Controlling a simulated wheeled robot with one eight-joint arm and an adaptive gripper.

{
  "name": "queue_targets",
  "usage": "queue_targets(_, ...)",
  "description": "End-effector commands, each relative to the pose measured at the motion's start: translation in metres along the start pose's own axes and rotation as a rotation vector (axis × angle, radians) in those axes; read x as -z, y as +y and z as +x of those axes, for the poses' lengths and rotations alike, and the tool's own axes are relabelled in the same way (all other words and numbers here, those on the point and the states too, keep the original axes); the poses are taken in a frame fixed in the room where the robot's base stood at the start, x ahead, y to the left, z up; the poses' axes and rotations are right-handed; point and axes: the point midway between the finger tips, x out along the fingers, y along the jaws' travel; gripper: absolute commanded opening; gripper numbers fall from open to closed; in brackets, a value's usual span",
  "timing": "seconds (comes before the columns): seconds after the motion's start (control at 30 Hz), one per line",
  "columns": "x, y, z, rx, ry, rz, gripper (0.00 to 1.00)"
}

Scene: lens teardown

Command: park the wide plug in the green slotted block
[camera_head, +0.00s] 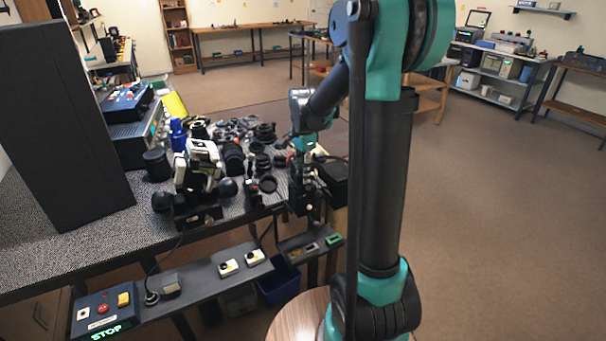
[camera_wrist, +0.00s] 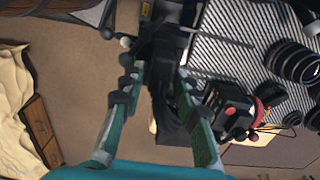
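A small green block (camera_head: 334,240) sits at the right end of a low dark shelf in the head view. Its slots are too small to make out. My gripper (camera_head: 303,190) hangs at the right edge of the workbench, above and left of the green block. In the wrist view, the teal fingers of my gripper (camera_wrist: 158,70) stand apart, with a dark, elongated thing (camera_wrist: 168,105) between them. I cannot tell whether the fingers touch it or whether it is the wide plug. I cannot make out the plug for certain in either view.
The patterned workbench (camera_head: 60,238) is crowded with dark lens parts (camera_head: 233,157) and a black-and-white device (camera_head: 200,170). A control box with a STOP display (camera_head: 105,313) is on the low shelf. A blue bin (camera_head: 280,284) stands below. Open floor lies to the right.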

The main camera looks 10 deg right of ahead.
Motion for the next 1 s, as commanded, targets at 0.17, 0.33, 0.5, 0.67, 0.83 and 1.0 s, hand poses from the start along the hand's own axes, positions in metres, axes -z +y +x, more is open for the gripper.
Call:
queue_targets(0.17, -0.0001, 0.0003, 0.0045, 0.0, 0.0, 0.0, 0.31)
queue_targets(0.33, -0.0001, 0.0003, 0.0044, 0.0, 0.0, 0.0, 0.31)
queue_targets(0.5, -0.0001, 0.0003, 0.0043, 0.0, 0.0, 0.0, 0.12)
queue_targets(0.67, -0.0001, 0.0002, 0.0042, 0.0, 0.0, 0.0, 0.0)
queue_targets(0.83, -0.0001, 0.0002, 0.0042, 0.0, 0.0, 0.0, 0.0)
queue_targets(1.0, -0.0001, 0.0001, 0.0041, 0.0, 0.0, 0.0, 0.0)
